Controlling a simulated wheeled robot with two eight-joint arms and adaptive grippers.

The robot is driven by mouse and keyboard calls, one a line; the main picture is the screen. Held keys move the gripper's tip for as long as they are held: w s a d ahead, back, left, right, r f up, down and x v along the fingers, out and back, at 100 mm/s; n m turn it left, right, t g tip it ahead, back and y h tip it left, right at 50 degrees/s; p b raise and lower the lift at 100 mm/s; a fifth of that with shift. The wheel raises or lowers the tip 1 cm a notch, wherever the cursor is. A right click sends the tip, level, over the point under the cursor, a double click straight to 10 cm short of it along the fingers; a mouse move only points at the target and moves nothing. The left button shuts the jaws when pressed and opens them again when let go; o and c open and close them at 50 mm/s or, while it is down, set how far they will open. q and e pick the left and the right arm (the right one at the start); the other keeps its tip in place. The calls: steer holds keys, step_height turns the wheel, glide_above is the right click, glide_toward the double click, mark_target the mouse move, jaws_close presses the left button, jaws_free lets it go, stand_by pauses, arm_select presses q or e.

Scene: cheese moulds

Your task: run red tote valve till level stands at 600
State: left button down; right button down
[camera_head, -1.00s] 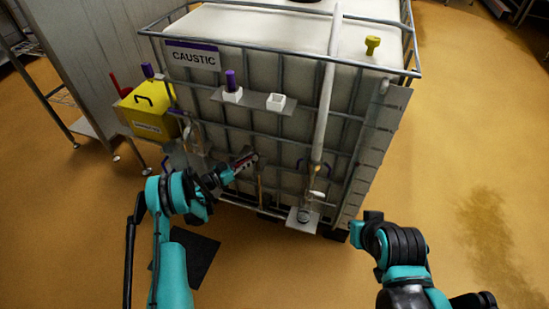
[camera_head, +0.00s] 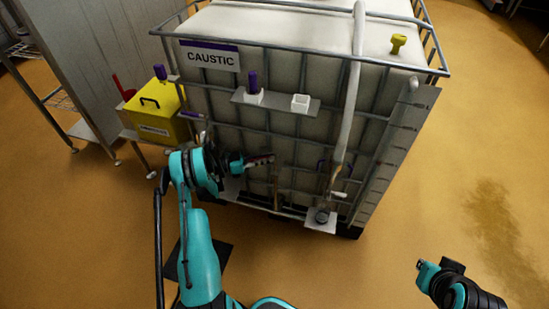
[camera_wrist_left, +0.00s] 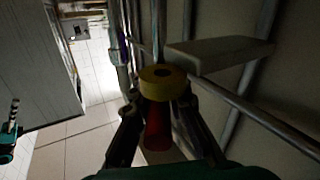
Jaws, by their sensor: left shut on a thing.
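The white caged tote (camera_head: 315,62) with a CAUSTIC label (camera_head: 209,57) fills the middle of the head view. My left gripper (camera_head: 258,160) is at its front, below a small shelf, shut on a red piece that shows only as a small patch there. In the left wrist view, the red handle (camera_wrist_left: 158,132) lies between the fingers, with a yellow round piece (camera_wrist_left: 162,82) with a dark centre at its far end. The valve body is mostly hidden. A strip with level marks (camera_head: 399,150) runs down the tote's right edge; its figures are too small to read. My right gripper (camera_head: 428,272) is low at right, its jaws unclear.
The shelf (camera_head: 312,111) carries a purple-topped piece (camera_head: 253,84) and an open white cup (camera_head: 300,103). A pale pipe (camera_head: 349,110) comes down to a small plate (camera_head: 321,221). A yellow box (camera_head: 155,112) stands at left. The floor at right is clear.

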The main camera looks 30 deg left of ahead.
mark_target(249, 161)
arm_select(q)
steer(key=shift+w, duration=0.1)
steer(key=c, duration=1.5)
jaws_free()
steer(key=v, duration=0.7)
steer(key=shift+s+a, duration=0.15)
steer(key=shift+s, duration=0.05)
